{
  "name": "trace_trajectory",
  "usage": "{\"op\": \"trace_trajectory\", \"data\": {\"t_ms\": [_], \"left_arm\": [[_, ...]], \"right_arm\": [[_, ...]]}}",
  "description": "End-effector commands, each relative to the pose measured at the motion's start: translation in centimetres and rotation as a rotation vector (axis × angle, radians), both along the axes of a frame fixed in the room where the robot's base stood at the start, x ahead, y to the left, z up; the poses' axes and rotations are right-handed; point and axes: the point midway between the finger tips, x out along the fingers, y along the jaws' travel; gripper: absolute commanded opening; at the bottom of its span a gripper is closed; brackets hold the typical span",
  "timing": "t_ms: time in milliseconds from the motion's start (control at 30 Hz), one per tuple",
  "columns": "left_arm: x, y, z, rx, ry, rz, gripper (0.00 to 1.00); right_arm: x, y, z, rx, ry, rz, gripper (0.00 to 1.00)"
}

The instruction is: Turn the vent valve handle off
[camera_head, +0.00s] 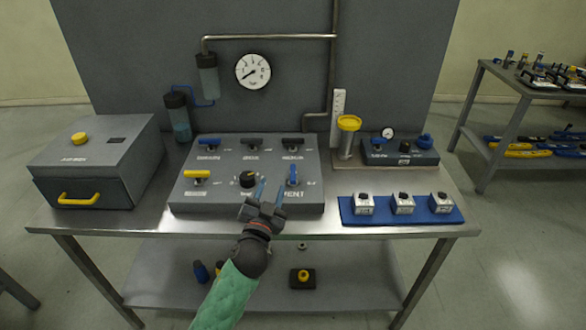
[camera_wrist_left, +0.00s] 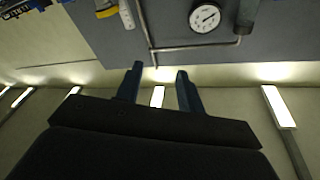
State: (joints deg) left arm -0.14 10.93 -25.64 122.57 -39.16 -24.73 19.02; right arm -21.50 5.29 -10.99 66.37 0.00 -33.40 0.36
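The vent valve has a blue lever handle (camera_head: 293,174) above the "VENT" label at the right front of the grey valve panel (camera_head: 225,203). In the head view the handle points up and away from me. My left gripper (camera_head: 269,191) is open and empty, just left of and in front of this handle, over the panel's front part. Its two fingers are apart, with the handle outside them. The fingers (camera_wrist_left: 156,84) also show apart in the left wrist view, with nothing between them. The vent handle cannot be made out there. My right gripper is not in view.
Other panel handles are close: a yellow lever (camera_head: 196,173), a black knob (camera_head: 247,179) and a back row of levers. A grey box (camera_head: 80,193) stands left; a blue mat (camera_head: 396,216) with small white-topped blocks lies right. A gauge (camera_head: 253,71) and pipes are behind.

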Motion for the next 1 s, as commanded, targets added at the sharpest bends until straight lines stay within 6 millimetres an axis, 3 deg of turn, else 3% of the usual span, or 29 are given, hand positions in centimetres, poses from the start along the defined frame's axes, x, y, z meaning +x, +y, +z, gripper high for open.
{"op": "trace_trajectory", "data": {"t_ms": [33,200,433,567,700,833,1000], "left_arm": [[0.8,-1.7,1.9,0.026,-0.079,-0.048,0.38],[2.0,-7.7,6.6,0.127,-0.318,-0.231,0.38],[1.6,-15.7,10.0,0.316,-0.582,-0.521,0.38],[1.0,-19.5,10.1,0.451,-0.691,-0.701,0.38],[0.6,-22.7,8.9,0.623,-0.768,-0.898,0.38],[0.7,-24.5,7.0,0.804,-0.798,-1.079,0.38],[2.1,-24.8,3.7,1.069,-0.764,-1.305,0.38]], "right_arm": [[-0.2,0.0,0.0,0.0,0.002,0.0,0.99],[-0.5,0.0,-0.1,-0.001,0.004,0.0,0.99],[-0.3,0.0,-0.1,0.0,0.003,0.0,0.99],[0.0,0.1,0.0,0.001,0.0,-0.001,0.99],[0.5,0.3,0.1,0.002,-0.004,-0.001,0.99],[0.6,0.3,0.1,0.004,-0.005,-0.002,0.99],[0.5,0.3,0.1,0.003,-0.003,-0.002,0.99]]}}
